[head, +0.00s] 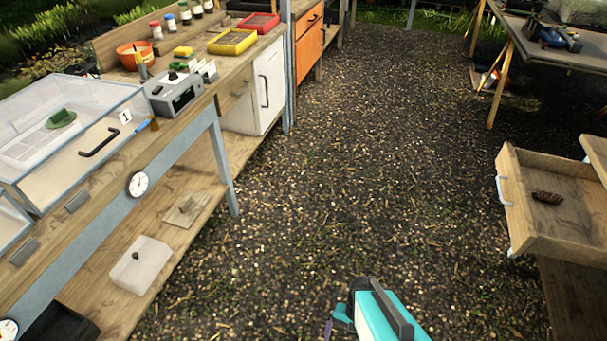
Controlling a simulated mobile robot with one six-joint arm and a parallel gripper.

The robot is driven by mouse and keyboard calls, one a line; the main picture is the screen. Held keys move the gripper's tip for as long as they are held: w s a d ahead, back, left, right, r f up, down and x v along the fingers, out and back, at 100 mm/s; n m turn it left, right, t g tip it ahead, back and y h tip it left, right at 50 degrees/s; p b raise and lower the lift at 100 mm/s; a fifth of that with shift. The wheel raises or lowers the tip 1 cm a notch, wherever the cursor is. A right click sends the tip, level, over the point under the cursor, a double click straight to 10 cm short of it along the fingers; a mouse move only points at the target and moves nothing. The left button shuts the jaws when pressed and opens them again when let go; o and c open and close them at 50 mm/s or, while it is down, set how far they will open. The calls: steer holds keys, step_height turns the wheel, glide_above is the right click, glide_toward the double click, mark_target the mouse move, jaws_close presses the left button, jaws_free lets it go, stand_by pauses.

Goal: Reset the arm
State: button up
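Part of my own arm, a teal and white link with a dark top, shows at the bottom edge of the head view, right of centre. It is over the gravel floor, apart from the bench and the drawer. My gripper's fingers cannot be made out in this view, so nothing shows of whether they hold anything.
A wooden bench (192,132) runs along the left, with a clear lidded box (98,160), a grey device (172,92) and a yellow tray (232,42). An open wooden drawer (570,222) with a pine cone (547,197) juts in at right. The gravel floor (370,150) between is clear.

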steer(key=shift+s+d+r+n+g+h, duration=0.15)
steer(key=shift+s+d+n+h, duration=0.25)
steer(key=shift+n, duration=0.55)
steer(key=shift+s+d+r+n+g+h, duration=0.15)
steer(key=shift+d+n, duration=0.4)
steer(key=shift+n, duration=0.35)
steer(key=shift+s+d+r+n+h, duration=0.15)
steer(key=shift+s+d+n, duration=0.25)
steer(key=shift+n, duration=0.55)
steer(key=shift+w+d, duration=0.1)
steer(key=shift+d, duration=0.05)
